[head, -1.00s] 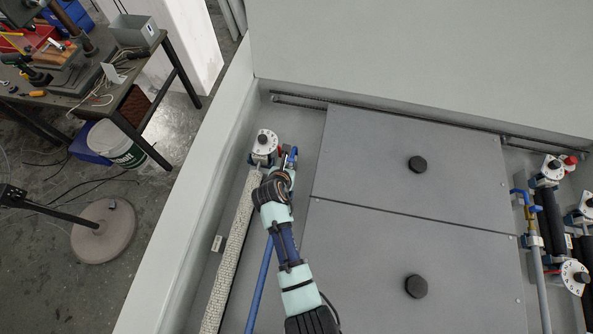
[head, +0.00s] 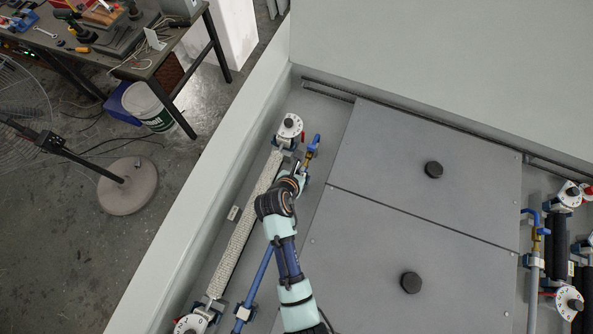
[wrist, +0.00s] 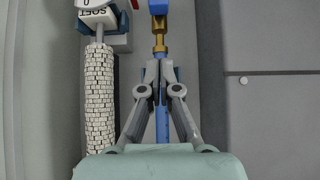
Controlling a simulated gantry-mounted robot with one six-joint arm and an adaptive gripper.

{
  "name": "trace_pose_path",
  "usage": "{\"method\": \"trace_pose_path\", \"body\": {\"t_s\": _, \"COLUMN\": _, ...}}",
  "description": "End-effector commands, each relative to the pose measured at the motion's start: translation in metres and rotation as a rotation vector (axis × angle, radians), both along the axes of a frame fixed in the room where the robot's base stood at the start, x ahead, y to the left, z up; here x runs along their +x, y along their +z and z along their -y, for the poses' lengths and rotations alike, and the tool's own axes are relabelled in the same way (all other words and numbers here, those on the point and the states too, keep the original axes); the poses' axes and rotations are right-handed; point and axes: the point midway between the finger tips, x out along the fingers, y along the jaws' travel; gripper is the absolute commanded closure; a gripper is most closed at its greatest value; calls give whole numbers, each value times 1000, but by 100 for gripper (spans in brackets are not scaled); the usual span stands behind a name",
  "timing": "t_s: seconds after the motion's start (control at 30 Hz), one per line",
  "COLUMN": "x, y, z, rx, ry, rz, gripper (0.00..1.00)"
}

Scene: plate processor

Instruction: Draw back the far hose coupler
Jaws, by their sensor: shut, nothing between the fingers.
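The far hose coupler is a brass fitting (wrist: 160,46) at the far end of a blue hose (wrist: 163,125), just below a blue valve part (wrist: 158,8) in the wrist view. In the head view the brass fitting (head: 309,158) sits beside the far dial (head: 289,125), below a blue handle (head: 316,141). My gripper (wrist: 159,68) is shut and empty. Its fingertips are just on the near side of the brass, over the hose line. I cannot tell whether they touch it. My gripper also shows in the head view (head: 301,178), where my wrist hides part of the hose.
A white braided hose (wrist: 100,95) runs close on the left, under the far dial. The tub wall (head: 205,200) is further left. Grey cover plates (head: 395,205) with black knobs lie right. More dials and pipes (head: 568,195) stand at far right.

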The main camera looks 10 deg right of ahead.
Motion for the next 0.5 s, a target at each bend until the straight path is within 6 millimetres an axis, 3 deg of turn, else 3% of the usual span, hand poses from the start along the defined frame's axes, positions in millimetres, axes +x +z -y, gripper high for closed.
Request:
{"method": "trace_pose_path", "body": {"t_s": 0.17, "x": -13, "y": 16, "z": -9, "rx": 1, "ry": 1, "rz": 0, "gripper": 100}}
{"method": "trace_pose_path", "body": {"t_s": 0.5, "x": -15, "y": 18, "z": -11, "rx": 0, "ry": -1, "rz": -1, "gripper": 100}}
